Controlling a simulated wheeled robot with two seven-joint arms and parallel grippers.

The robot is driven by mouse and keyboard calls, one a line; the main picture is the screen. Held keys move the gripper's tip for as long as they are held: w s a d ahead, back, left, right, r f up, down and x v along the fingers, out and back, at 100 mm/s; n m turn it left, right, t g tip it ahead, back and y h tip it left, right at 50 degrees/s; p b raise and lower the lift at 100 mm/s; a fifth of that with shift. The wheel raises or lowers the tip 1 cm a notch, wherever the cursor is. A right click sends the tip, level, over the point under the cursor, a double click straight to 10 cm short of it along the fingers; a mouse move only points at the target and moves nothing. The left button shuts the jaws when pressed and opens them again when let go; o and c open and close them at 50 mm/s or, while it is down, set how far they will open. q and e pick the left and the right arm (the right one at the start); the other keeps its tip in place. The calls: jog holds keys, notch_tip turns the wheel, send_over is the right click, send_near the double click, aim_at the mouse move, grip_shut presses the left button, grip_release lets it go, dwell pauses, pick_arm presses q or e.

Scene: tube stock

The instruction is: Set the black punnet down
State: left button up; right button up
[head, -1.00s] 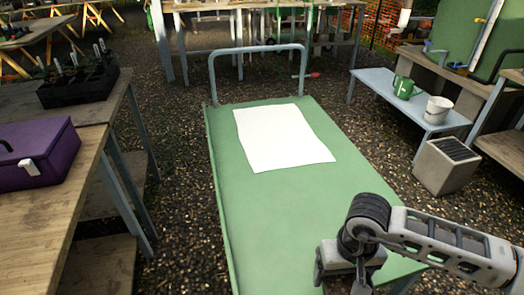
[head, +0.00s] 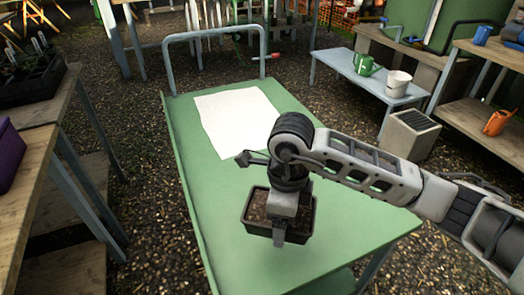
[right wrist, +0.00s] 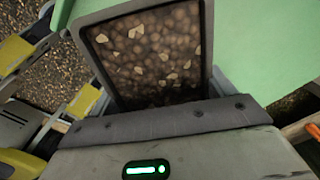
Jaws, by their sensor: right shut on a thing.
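The black punnet (head: 300,234), filled with brown soil, is in my right gripper (head: 279,226) over the near half of the green trolley top (head: 210,195). The gripper points down and is shut on the punnet, with one finger showing outside its near wall. The punnet looks about level; I cannot tell whether its base touches the trolley. In the right wrist view its rim (right wrist: 208,45) and pebbly soil fill the top middle. A white sheet (head: 232,112) lies on the trolley beyond the punnet. My left gripper is not in view.
A grey-blue rail (head: 215,34) stands at the trolley's far end. A wooden bench (head: 25,200) is on the left. A pale bench with a green watering can (head: 366,64) and white bucket (head: 398,83) is at the right back. The trolley top left of the punnet is clear.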

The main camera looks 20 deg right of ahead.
jog(key=m, duration=0.2)
jog(key=a+r+m, duration=0.1)
jog(key=m, duration=0.1)
jog(key=w+m+b, duration=0.1)
jog(key=m, duration=0.1)
jog(key=shift+a+r+m, duration=0.15)
jog(key=shift+r+m, duration=0.15)
jog(key=m, duration=0.2)
jog(key=r+m, duration=0.1)
jog(key=shift+w+a, duration=0.1)
jog(key=shift+a, duration=0.15)
jog(key=shift+m, duration=0.4)
jog(key=w+d+f, duration=0.2)
jog(key=d+f, duration=0.1)
jog(key=w+d+f, duration=0.3)
jog(key=d, duration=0.1)
jog(key=w+d+f, duration=0.2)
jog(key=d+f, duration=0.1)
jog(key=shift+w+d+b, duration=0.3)
jog(key=shift+b, duration=0.05)
jog(key=shift+w+d+f, duration=0.2)
jog(key=shift+d+f, duration=0.1)
jog(key=shift+f, duration=0.05)
jog(key=shift+w+f, duration=0.1)
jog(key=shift+f, duration=1.5)
